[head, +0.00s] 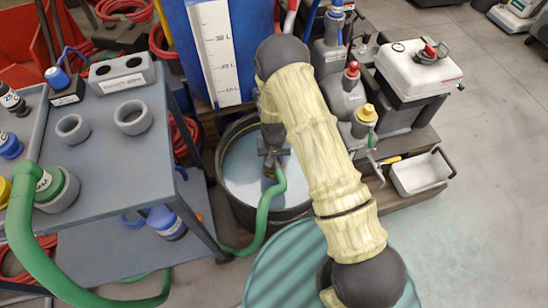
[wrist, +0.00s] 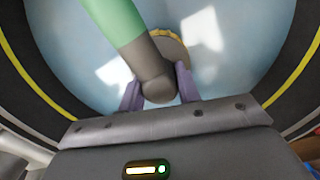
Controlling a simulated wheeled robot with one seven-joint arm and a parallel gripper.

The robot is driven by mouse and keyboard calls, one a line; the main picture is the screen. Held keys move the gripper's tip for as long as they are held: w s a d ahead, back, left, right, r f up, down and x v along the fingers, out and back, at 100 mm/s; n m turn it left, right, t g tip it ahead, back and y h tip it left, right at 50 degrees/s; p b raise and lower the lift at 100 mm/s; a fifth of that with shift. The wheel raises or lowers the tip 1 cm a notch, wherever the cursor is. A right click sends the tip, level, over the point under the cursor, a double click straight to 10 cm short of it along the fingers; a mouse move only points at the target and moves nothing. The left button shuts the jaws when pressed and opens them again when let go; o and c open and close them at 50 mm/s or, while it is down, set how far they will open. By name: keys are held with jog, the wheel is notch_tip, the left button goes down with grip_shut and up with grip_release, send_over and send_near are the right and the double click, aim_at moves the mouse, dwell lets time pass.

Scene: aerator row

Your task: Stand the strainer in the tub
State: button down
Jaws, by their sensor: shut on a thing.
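The tub (head: 236,206) is round and black, with pale blue water inside, in the middle of the head view. Its dark rim with a yellow line (wrist: 35,78) surrounds the wrist view. My gripper (head: 271,158) points down inside the tub's outline. In the wrist view my gripper (wrist: 158,90) is shut on the grey end piece (wrist: 154,76) of the green hose (wrist: 112,18). The strainer (wrist: 174,48), round with a yellow toothed rim, is at that end, partly hidden by the end piece. I cannot tell whether it touches the water or the bottom.
A grey cart (head: 115,165) with cups stands left. The green hose (head: 265,215) runs from the tub toward it. A blue tank (head: 175,45) with a scale stands behind. Bottles (head: 343,95) and a white canister (head: 420,68) stand right. A teal drum lid (head: 290,270) is in front.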

notch_tip(320, 180, down, 20)
jog(key=b, duration=1.1)
jog(key=shift+f+b, duration=0.2)
jog(key=shift+b, duration=0.1)
jog(key=shift+f+b, duration=0.3)
jog(key=shift+f, duration=0.3)
dwell(0.7)
jog(key=c, duration=0.9)
grip_release()
notch_tip(320, 180, up, 17)
jog(key=p, duration=0.7)
jog(key=shift+r+p, duration=0.2)
jog(key=shift+p, duration=0.2)
jog(key=shift+r, duration=0.1)
